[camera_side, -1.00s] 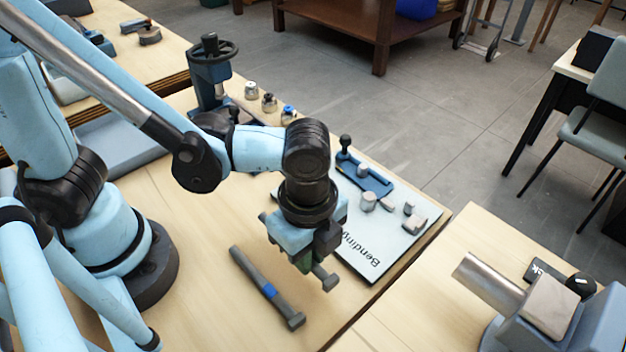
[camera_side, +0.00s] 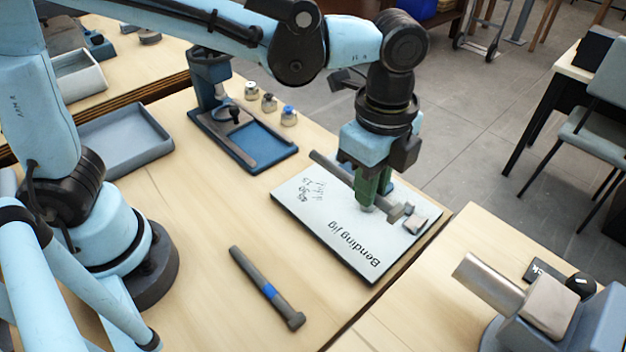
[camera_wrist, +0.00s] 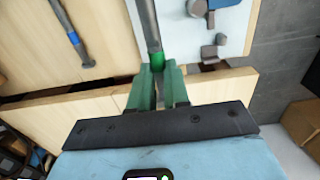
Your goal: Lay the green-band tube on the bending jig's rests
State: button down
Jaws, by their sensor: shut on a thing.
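My gripper (camera_side: 370,198) is shut on the grey green-band tube (camera_side: 330,163); its green jaws hide much of the tube's middle in the side view. The tube is over the bending jig's white board (camera_side: 335,235); I cannot tell its height above it. In the wrist view the gripper (camera_wrist: 158,72) grips the tube (camera_wrist: 149,22) at its green band (camera_wrist: 157,62), and the tube runs along the jig board (camera_wrist: 177,35). Grey jig blocks (camera_wrist: 209,52) stand to the right of the tube there. One block (camera_side: 415,221) shows near the tube's right end in the side view.
A blue-band tube (camera_side: 262,280) lies on the bench in front of the jig. A blue press (camera_side: 235,135), several small jars (camera_side: 269,103) and a grey tray (camera_side: 125,143) stand farther back. A second bench with a grey machine (camera_side: 550,305) is at right.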

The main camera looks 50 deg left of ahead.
jog(key=w, duration=0.9)
jog(key=shift+a+f, duration=0.15)
jog(key=shift+f, duration=1.35)
jog(key=shift+a+f, duration=0.15)
jog(key=shift+f, duration=1.4)
jog(key=shift+a+f, duration=0.15)
jog(key=shift+f, duration=1.35)
jog(key=shift+f, duration=0.3)
jog(key=c, duration=1)
grip_release()
notch_tip(320, 180, up, 12)
jog(key=shift+r, duration=0.1)
jog(key=shift+r, duration=4.4)
